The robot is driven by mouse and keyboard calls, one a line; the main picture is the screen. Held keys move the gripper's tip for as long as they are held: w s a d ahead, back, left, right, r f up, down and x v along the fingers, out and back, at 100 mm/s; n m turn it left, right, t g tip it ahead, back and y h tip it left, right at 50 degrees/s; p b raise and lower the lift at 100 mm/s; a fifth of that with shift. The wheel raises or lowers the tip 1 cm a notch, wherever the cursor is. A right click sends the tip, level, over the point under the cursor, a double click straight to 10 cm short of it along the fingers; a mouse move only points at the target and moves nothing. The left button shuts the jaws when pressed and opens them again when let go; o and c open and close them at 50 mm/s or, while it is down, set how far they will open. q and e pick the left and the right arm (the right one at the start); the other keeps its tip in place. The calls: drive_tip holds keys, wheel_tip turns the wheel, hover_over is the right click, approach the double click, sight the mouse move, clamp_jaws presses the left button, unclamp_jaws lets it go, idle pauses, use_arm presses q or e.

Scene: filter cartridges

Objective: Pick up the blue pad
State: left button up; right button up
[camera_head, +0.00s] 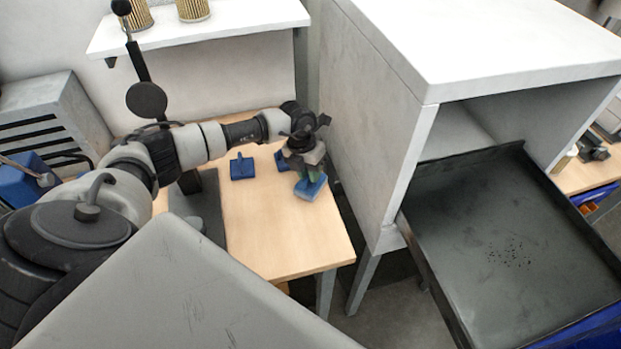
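A blue pad (311,189) with a paler blue top is directly under my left gripper (310,172), near the right edge of the wooden table. It sits at an angle, and its upper middle is hidden by the fingers. A greenish part shows between the fingers and the pad. My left gripper points down and appears shut on the pad's upper part. The small gap between pad and table is hard to judge. My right gripper is not in view.
Another blue piece with an upright tab (242,168) stands on the wooden table (270,235); a further blue piece (281,160) is partly hidden behind my gripper. A white cabinet (385,130) rises close on the right, with a dark tray (510,245) beyond. The table front is clear.

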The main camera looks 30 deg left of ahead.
use_arm(q)
drive_tip(key=shift+w+d+f, duration=0.1)
drive_tip(key=shift+f, duration=0.4)
clamp_jaws()
